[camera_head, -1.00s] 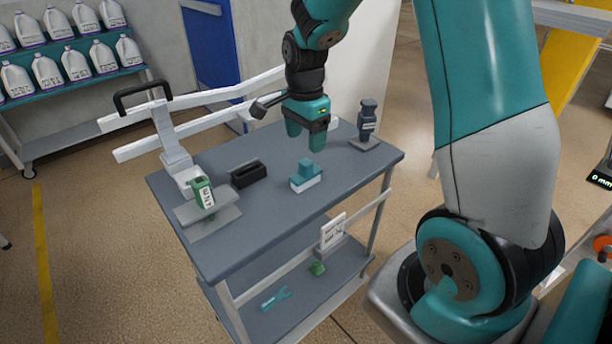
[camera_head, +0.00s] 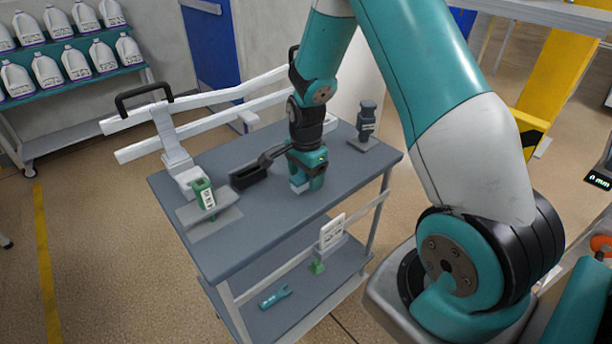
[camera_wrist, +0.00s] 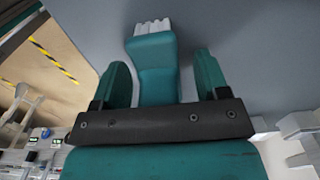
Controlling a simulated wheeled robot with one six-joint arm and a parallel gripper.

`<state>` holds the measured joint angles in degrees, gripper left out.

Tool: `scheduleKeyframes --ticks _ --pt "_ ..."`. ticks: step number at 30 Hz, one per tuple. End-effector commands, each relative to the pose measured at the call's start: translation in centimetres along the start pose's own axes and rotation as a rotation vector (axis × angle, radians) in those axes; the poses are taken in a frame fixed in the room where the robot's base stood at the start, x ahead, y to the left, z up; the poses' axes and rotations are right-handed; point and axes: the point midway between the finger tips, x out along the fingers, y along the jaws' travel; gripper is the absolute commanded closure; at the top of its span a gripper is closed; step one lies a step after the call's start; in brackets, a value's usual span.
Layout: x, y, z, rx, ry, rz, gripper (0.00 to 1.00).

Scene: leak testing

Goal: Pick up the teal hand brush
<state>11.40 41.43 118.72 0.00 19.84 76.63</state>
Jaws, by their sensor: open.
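The teal hand brush (camera_wrist: 155,62) shows in the wrist view with its block between my two fingers and its white bristles (camera_wrist: 153,27) past the fingertips. In the head view, my gripper (camera_head: 307,180) is low at the tabletop and covers most of the brush. My gripper also shows in the wrist view (camera_wrist: 162,78), its jaws apart on either side of the brush. A gap shows between the right finger and the brush; the left finger is closer to it.
The brush is on a grey cart (camera_head: 250,235). A dark device on a stand (camera_head: 366,122) is at the back right. A green device (camera_head: 204,194) sits at the front left.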

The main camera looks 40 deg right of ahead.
Motion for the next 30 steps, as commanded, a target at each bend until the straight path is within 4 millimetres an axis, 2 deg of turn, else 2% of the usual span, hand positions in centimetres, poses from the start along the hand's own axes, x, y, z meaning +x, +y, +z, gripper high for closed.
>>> scheduleKeyframes --ticks 2,3,9,10,18,23,26,30 --pt "0.0 0.0 0.0 0.0 0.0 0.0 0.32" --pt "0.0 0.0 0.0 0.0 0.0 0.0 0.36" --pt "-0.1 0.0 0.0 0.0 0.0 0.0 0.82" --pt "-0.1 0.0 0.0 0.0 0.0 0.0 0.86" --pt "-0.1 0.0 0.0 0.0 0.0 0.0 0.86" --pt "-1.1 -0.1 0.0 0.0 0.001 -0.003 0.86" --pt "-2.5 -0.1 0.0 0.0 0.001 -0.005 0.86" --pt "-6.2 -0.2 0.0 0.0 0.002 -0.009 0.86"
